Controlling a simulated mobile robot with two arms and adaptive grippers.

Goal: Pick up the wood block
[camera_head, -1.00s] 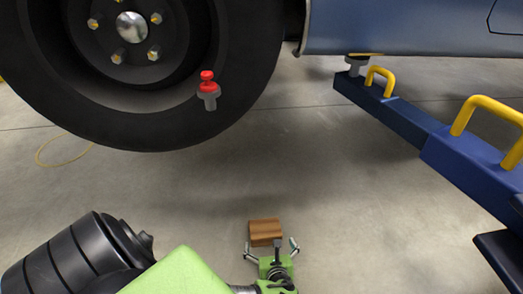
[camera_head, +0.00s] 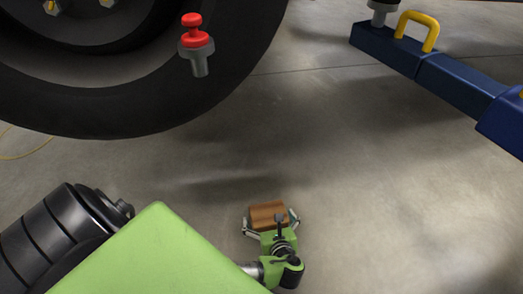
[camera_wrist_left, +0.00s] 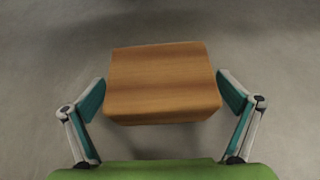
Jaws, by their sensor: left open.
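The wood block (camera_head: 267,213) is a brown, wood-grained block in the lower middle of the head view, over the grey concrete floor. My left gripper (camera_head: 270,221) is open, with one finger on each side of the block. In the left wrist view the block (camera_wrist_left: 162,82) fills the middle, between the two fingers of the gripper (camera_wrist_left: 163,98). The fingertips are close to its left and right sides; I cannot tell whether they touch it. My right gripper is not in view.
A large black tire (camera_head: 120,110) hangs at the upper left, with a red-topped grey fitting (camera_head: 197,45) in front of it. A blue lift arm (camera_head: 455,80) with a yellow handle (camera_head: 418,29) crosses the upper right. The floor around the block is clear.

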